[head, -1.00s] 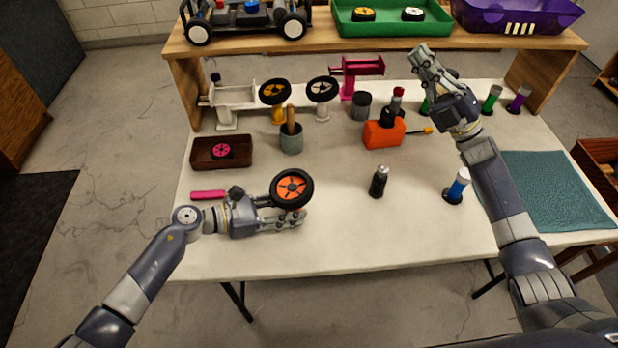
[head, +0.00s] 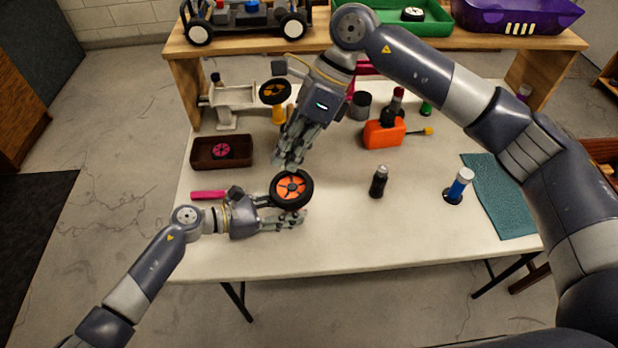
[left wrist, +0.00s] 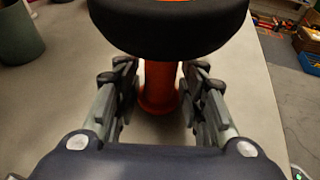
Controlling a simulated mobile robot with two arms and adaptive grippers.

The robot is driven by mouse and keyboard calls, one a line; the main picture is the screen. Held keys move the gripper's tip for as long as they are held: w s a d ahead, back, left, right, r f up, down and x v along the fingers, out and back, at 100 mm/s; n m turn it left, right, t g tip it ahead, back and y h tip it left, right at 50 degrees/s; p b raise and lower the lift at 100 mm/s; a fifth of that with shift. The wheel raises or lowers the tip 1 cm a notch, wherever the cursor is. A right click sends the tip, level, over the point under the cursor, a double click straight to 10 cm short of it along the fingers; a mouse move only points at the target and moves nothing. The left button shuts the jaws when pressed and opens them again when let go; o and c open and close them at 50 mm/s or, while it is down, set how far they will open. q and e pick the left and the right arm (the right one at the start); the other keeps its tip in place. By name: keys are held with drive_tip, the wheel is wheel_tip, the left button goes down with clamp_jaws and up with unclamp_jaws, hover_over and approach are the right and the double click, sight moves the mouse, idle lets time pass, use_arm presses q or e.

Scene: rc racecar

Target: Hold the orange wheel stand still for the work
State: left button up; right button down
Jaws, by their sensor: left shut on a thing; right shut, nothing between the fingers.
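The orange wheel stand (left wrist: 160,86) stands upright on the table in the left wrist view, with a black-tyred wheel (head: 291,190) with an orange hub on top. In the head view the wheel and gripper hide most of the stand. My left gripper (head: 298,214) is low at the table, its fingers on both sides of the stand's post; it is shut on the stand. The left wrist view shows the same fingers (left wrist: 165,95) around the post. My right gripper (head: 284,160) points down just above and behind the wheel, shut and empty. I cannot tell whether it touches the tyre.
A brown tray (head: 196,158) with a pink wheel is at the left. A pink bar (head: 208,194) lies near my left wrist. A dark bottle (head: 379,182), a blue cylinder (head: 459,186) and an orange container (head: 384,134) stand to the right. The front table is clear.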

sight(310, 180)
drive_tip(key=w+d+t+h, duration=0.2)
drive_tip(key=d+h, duration=0.1)
drive_tip(key=w+d+f+n+h, duration=0.1)
drive_tip(key=d, duration=0.1)
drive_tip(key=shift+t, duration=0.4)
drive_tip(key=shift+f, duration=0.1)
drive_tip(key=f, duration=0.6)
drive_tip(key=shift+a+f, duration=0.25)
drive_tip(key=shift+a, duration=0.1)
drive_tip(key=shift+f, duration=0.2)
drive_tip(key=shift+f, duration=1.3)
drive_tip(key=d, duration=0.1)
drive_tip(key=d+r, duration=0.1)
drive_tip(key=d, duration=0.1)
